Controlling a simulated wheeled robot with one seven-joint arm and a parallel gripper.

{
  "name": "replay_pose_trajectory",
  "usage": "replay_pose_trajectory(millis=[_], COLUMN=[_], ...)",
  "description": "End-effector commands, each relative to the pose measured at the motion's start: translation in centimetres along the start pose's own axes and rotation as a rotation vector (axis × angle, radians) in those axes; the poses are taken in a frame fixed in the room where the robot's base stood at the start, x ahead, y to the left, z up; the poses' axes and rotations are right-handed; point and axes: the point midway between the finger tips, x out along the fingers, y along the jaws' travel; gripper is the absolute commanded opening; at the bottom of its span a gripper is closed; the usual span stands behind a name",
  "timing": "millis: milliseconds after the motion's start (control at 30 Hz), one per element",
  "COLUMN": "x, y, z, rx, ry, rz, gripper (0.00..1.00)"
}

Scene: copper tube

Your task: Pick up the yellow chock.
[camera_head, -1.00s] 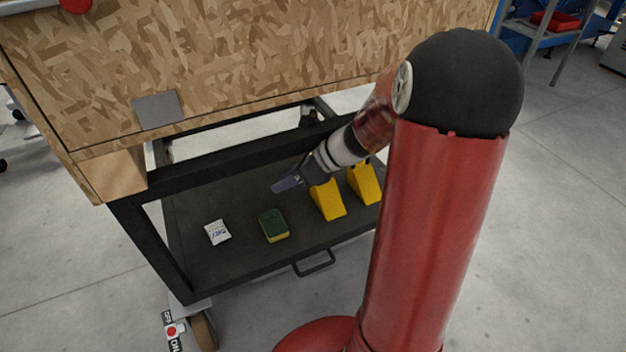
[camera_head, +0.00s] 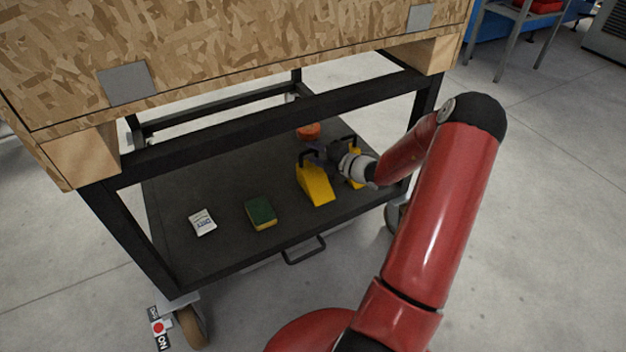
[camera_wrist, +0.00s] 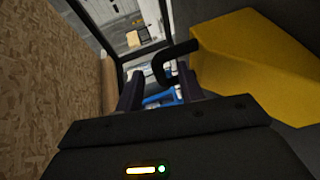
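Two yellow chocks with black handles sit on the cart's lower shelf. The left yellow chock (camera_head: 316,187) shows clearly; the other yellow chock (camera_head: 355,170) is partly hidden by my arm. My gripper (camera_head: 316,152) is low over the shelf beside the left chock's handle (camera_head: 304,154). In the wrist view my gripper (camera_wrist: 159,88) is open, its two dark fingers apart. A black handle (camera_wrist: 180,50) curves from a yellow chock at the right into the space between the fingers. I cannot tell whether it touches them.
A green and yellow sponge (camera_head: 261,213) and a white packet (camera_head: 202,222) lie left on the dark shelf (camera_head: 235,258). An orange object (camera_head: 308,131) is behind the chocks. The wooden box (camera_head: 240,50) and black frame bar (camera_head: 260,118) are close above.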

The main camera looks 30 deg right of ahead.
Motion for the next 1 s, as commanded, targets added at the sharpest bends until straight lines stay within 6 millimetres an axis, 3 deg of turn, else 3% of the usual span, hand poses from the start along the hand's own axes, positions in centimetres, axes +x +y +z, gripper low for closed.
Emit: replay_pose_trajectory(millis=[233, 467, 767, 1000], x=[3.8, 4.1, 4.1, 4.1], y=[-0.1, 0.0, 0.1, 0.0], z=[0.0, 0.0, 0.0, -0.1], rx=[-0.003, -0.002, -0.003, -0.003], ry=[0.004, 0.002, 0.003, 0.003], rz=[0.000, -0.001, -0.001, -0.001], gripper=[0.38, 0.38, 0.01, 0.00])
